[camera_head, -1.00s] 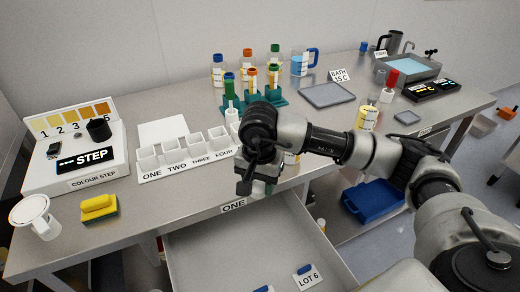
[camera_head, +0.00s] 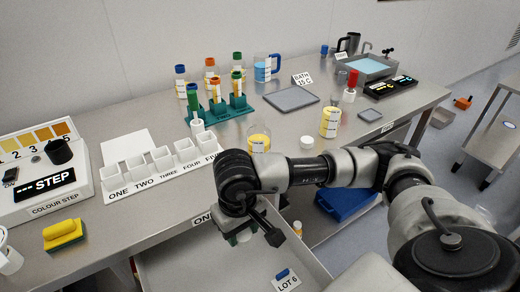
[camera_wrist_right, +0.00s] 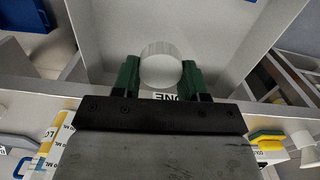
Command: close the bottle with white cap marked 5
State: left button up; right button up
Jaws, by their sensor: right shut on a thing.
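My right gripper (camera_head: 245,236) is low over the open drawer (camera_head: 175,265), just in front of the table edge. In the right wrist view its green fingers (camera_wrist_right: 160,75) are shut on a round white cap (camera_wrist_right: 160,66); I can read no number on it. A clear bottle with yellow contents (camera_head: 259,141) stands on the table behind my right arm; its lower part is hidden. A second white cap-like disc (camera_head: 307,143) lies on the table to its right. A yellow labelled container (camera_head: 330,122) stands farther right. My left gripper is not in view.
A row of white bins (camera_head: 163,165) and a green rack with tubes (camera_head: 217,108) stand left of the bottle. A grey tray (camera_head: 292,98) lies behind. The drawer holds a LOT 6 tag (camera_head: 286,282). A blue bin (camera_head: 345,202) is below the table.

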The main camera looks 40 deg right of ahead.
aim_at(258, 136)
jog(key=l, duration=0.4)
jog(key=k+l+u, duration=0.15)
jog(key=l, duration=0.25)
jog(key=k+l, duration=0.1)
jog(key=l, duration=0.3)
jog(key=k+l+u, duration=0.1)
jog(key=l, duration=0.3)
